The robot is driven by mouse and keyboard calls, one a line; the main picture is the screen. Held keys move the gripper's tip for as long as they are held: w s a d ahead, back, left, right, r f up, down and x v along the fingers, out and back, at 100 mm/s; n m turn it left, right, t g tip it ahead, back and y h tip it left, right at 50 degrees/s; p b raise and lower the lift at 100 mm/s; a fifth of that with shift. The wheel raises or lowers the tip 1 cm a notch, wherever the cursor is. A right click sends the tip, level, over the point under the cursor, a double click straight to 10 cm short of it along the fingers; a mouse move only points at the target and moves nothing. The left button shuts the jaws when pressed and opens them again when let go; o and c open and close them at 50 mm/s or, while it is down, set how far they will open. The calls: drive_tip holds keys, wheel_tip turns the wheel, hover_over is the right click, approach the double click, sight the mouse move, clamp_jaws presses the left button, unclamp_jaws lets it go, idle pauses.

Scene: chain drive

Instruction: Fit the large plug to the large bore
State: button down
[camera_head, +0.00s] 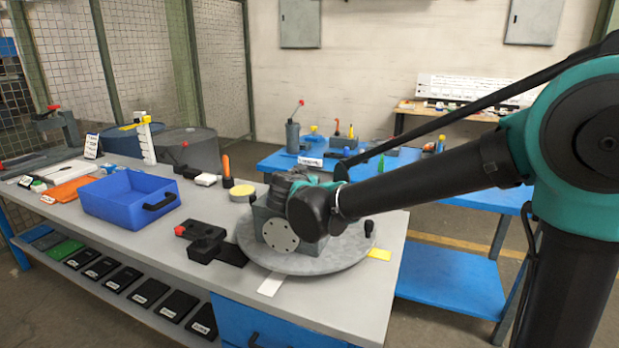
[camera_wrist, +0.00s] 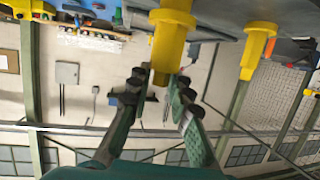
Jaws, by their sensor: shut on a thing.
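In the wrist view a large yellow plug (camera_wrist: 169,45) with a wide collar stands between the fingers of my gripper (camera_wrist: 160,82). The fingers are shut on its narrower end. Its collar end is against or very close to the grey surface at the top; I cannot tell how far it sits in the bore, which is hidden. A second, slimmer yellow plug (camera_wrist: 257,45) is at the right, apart from my fingers. In the head view the grey housing (camera_head: 262,228) sits on a round turntable (camera_head: 262,256). My arm hides the plugs and fingers there.
A blue bin (camera_head: 128,211), a black block (camera_head: 200,230) and a yellow-topped round tin (camera_head: 241,193) share the table left of the turntable. A black knob (camera_head: 367,228) stands at the turntable's right. A blue bench (camera_head: 475,195) stands behind.

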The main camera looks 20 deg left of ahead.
drive_tip(key=shift+f, duration=1.05)
drive_tip(key=c, duration=1.3)
unclamp_jaws()
drive_tip(key=v, duration=1.2)
